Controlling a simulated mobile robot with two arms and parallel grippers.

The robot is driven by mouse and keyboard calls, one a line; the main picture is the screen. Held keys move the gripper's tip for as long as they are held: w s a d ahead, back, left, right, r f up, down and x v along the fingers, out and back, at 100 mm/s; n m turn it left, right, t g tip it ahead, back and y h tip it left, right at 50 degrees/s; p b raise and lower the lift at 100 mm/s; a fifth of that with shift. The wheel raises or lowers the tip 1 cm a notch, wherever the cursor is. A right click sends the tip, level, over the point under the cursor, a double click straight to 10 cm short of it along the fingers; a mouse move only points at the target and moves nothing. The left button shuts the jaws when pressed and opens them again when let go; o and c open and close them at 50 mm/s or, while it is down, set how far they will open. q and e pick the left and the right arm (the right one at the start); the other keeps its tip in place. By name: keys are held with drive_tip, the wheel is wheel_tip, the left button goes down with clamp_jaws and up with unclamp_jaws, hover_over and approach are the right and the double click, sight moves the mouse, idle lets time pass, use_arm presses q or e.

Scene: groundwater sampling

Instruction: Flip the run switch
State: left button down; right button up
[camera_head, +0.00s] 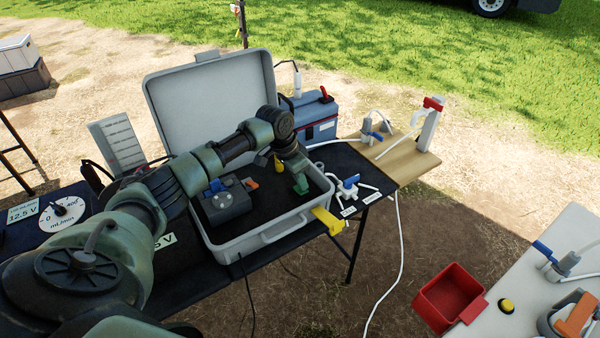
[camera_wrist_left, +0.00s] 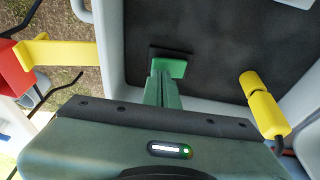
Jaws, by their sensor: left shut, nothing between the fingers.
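The open grey case (camera_head: 262,240) stands on the dark table, with a dark control box (camera_head: 226,203) inside it. The box carries a blue part (camera_head: 216,186), round knobs and a small orange-red part (camera_head: 250,183) at its far right corner. Which of these is the run switch I cannot tell. My left gripper (camera_head: 301,186) is inside the case, to the right of the box and apart from it. The control box is not visible there. My right gripper is not in view.
A yellow plug (camera_wrist_left: 262,102) is close to the fingers; a yellow bracket (camera_head: 328,220) sticks out at the case's front right corner. The raised lid (camera_head: 210,98) stands behind. A blue cooler-like box (camera_head: 312,118) and valve (camera_head: 348,187) are to the right.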

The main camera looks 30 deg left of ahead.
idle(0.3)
use_arm(q)
drive_tip(key=p, duration=0.1)
drive_tip(key=y+p, duration=0.1)
drive_tip(key=shift+s+d+p, duration=0.2)
drive_tip(key=shift+d+p, duration=0.15)
drive_tip(key=shift+p, duration=0.05)
drive_tip(key=shift+f+t, duration=0.3)
drive_tip(key=shift+f, duration=0.15)
drive_tip(key=shift+a, duration=0.1)
drive_tip(key=shift+w+a, duration=0.3)
drive_tip(key=shift+a, duration=0.4)
